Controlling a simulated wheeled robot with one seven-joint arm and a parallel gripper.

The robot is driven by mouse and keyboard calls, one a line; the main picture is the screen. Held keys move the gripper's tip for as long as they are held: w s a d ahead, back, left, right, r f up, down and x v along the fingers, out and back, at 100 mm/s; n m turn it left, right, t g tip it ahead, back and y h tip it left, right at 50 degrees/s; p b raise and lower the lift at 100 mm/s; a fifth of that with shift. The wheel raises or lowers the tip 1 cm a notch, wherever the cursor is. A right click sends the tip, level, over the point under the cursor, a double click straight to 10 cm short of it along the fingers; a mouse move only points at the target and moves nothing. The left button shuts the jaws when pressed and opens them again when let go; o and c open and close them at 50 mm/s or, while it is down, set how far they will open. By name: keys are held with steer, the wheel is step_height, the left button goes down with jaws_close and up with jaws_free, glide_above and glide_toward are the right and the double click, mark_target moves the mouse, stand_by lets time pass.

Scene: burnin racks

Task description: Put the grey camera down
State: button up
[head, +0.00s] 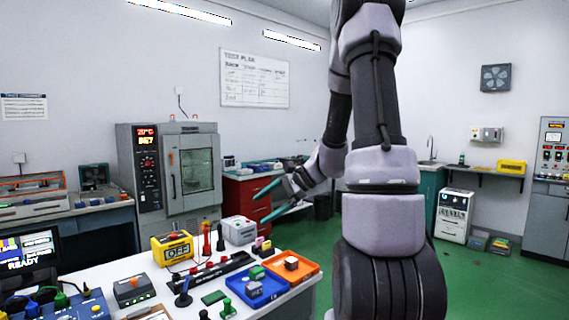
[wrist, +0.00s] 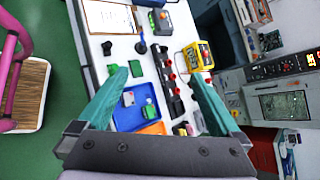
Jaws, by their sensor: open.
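My gripper (head: 259,210) is raised above the back edge of the white bench (head: 128,266), its two teal fingers spread apart. In the wrist view my gripper (wrist: 155,75) is open, with nothing between the fingers; the bench lies below. I cannot single out a grey camera for certain. A small dark block with a pale top (head: 291,263) sits in the orange tray (head: 312,271). A grey box with an orange button (head: 134,289) stands at the bench's left.
A blue tray (head: 270,297) with green pieces adjoins the orange tray. A black strip (head: 210,272), a yellow box (head: 173,249) and a pale box (head: 239,230) crowd the bench. An oven (head: 189,168) and red drawers (head: 245,200) stand behind. Green floor (head: 480,285) is open at right.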

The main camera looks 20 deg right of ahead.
steer(key=s+a+r+n+t+h, duration=0.1)
steer(key=s+a+r+n+h, duration=0.2)
steer(key=s+r+n+h, duration=0.4)
steer(key=shift+s+r+n+t, duration=0.4)
steer(key=shift+s+r+n, duration=2.1)
steer(key=shift+s+r, duration=3.05)
steer(key=shift+s+f, duration=1.05)
